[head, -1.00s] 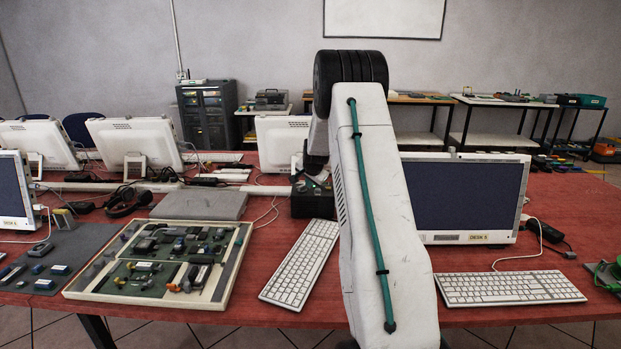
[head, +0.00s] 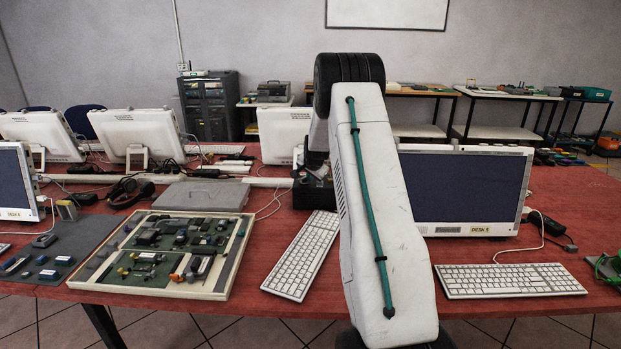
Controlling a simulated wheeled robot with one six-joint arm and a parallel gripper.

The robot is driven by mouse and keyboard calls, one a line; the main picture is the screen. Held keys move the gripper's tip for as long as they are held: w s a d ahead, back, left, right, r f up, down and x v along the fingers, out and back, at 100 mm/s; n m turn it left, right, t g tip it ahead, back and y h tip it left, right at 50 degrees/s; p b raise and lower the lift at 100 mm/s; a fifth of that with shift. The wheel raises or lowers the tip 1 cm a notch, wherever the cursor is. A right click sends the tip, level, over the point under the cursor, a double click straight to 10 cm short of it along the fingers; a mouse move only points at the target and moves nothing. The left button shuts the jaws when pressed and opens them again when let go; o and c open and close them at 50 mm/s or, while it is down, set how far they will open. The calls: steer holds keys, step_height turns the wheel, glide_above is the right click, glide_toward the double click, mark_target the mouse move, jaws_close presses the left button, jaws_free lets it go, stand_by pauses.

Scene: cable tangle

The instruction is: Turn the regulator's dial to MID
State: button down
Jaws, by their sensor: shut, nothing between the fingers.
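A small black box (head: 312,196), possibly the regulator, stands on the red table just left of my arm's white link. Its dial and any markings are too small to make out. My gripper (head: 317,172) shows only in part, as a dark shape at the box's upper right. My arm link hides the rest of it. It is shut with nothing held. I cannot tell whether it touches the box.
A white keyboard (head: 302,255) lies in front of the box, and a framed circuit board (head: 228,272) lies to its left. A grey closed case (head: 203,196) lies behind the board. A monitor (head: 466,190) and another keyboard (head: 511,281) stand right of my arm. Thin cables run across the table.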

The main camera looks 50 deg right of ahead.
steer(key=shift+w+d, duration=0.15)
steer(key=shift+w, duration=0.15)
steer(key=shift+w+d, duration=0.3)
steer(key=shift+d, duration=0.3)
stand_by(0.9)
steer(key=shift+a, duration=0.15)
steer(key=shift+a+f, duration=0.1)
steer(key=shift+a, duration=0.45)
steer(key=shift+s, duration=0.1)
steer(key=r, duration=0.1)
steer(key=s+r, duration=0.1)
steer(key=r, duration=0.1)
steer(key=shift+s+a+r, duration=0.2)
steer(key=shift+s+r, duration=0.1)
steer(key=shift+s, duration=0.05)
steer(key=s+d+r, duration=0.2)
steer(key=s+r, duration=0.2)
steer(key=shift+s+r, duration=0.2)
steer(key=shift+r, duration=0.1)
